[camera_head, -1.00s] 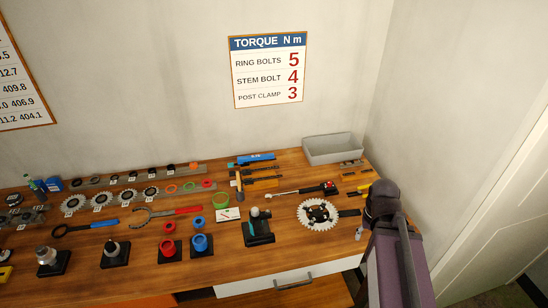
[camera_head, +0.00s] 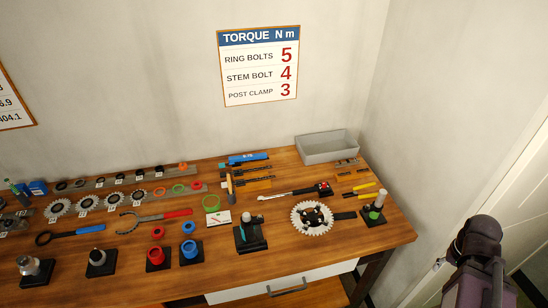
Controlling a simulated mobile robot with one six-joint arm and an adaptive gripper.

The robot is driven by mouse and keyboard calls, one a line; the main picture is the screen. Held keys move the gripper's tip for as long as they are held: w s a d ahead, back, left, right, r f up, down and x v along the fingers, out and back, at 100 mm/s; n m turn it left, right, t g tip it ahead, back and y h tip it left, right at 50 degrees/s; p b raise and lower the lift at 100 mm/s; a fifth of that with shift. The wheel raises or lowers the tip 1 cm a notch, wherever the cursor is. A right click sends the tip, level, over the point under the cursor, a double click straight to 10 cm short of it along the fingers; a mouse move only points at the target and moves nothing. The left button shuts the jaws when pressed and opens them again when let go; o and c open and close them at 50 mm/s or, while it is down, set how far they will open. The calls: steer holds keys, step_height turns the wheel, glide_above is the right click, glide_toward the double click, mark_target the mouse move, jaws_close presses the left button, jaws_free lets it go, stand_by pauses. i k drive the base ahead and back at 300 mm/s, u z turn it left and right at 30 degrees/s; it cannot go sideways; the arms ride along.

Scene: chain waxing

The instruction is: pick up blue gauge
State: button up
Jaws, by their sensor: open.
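The blue gauge (camera_head: 248,158) is a flat, narrow blue bar with a small pale marking. It lies at the back of the wooden workbench (camera_head: 330,245), close to the wall and left of the grey bin. Just in front of it lie similar black and orange bar-shaped tools (camera_head: 252,182). A part of my purple and dark arm shows at the lower right, beyond the bench's right edge and well apart from the gauge. My gripper's fingers cannot be seen.
A grey bin (camera_head: 327,147) stands at the back right. In front lie a torque wrench (camera_head: 292,192) and a toothed chainring (camera_head: 312,218). A hammer (camera_head: 229,187) lies just left of the bar-shaped tools. Black stands (camera_head: 250,235) line the front.

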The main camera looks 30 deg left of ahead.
mark_target(232, 160)
steer(key=z, duration=1.25)
steer(key=k, duration=1.3)
steer(key=u, duration=3.2)
steer(key=i, duration=0.1)
steer(key=z, duration=1.65)
